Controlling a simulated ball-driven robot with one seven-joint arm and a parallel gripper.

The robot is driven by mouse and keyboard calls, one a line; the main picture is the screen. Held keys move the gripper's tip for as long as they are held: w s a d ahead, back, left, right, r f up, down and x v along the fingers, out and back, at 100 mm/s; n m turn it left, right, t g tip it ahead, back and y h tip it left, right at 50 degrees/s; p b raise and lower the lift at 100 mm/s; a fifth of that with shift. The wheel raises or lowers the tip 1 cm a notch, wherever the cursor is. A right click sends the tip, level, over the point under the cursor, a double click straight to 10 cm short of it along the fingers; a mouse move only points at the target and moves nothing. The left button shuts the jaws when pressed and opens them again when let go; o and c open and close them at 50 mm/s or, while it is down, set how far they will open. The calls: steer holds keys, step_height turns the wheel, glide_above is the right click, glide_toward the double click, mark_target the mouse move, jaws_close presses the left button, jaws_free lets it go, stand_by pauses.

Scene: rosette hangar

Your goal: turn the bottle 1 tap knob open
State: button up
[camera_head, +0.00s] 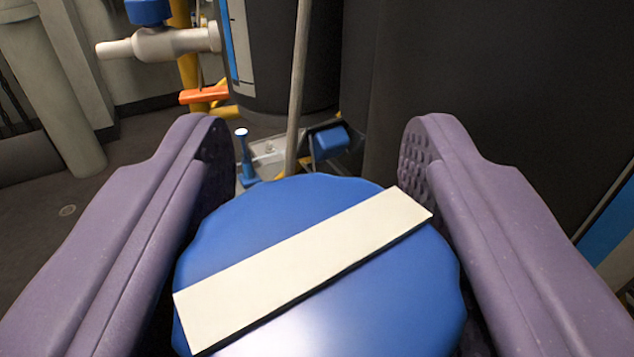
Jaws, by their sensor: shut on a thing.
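The tap knob (270,230) is a large round blue disc with a wavy edge, close in front of the camera at the bottom middle. A raised cream bar (305,265) crosses its face on a slant, from lower left up to the right. My gripper (314,150) has two purple fingers, one on each side of the knob, and is shut on it. The finger pads' contact with the knob's rim is partly hidden. I cannot tell any bottle number here, and the valve behind the knob is hidden.
A large dark cylinder (500,70) fills the right side. Behind the knob are a thin grey pole (298,90), a small blue handle (330,141) and a blue-topped lever (243,150). A pale pipe fitting (165,45) and orange handle (204,94) stand upper left. Open floor (60,225) lies left.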

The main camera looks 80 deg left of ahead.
steer(key=shift+s+n+g, duration=0.15)
steer(key=shift+n+g, duration=0.95)
steer(key=shift+g, duration=0.4)
steer(key=o, duration=1)
steer(key=shift+c, duration=0.2)
steer(key=shift+r, duration=0.1)
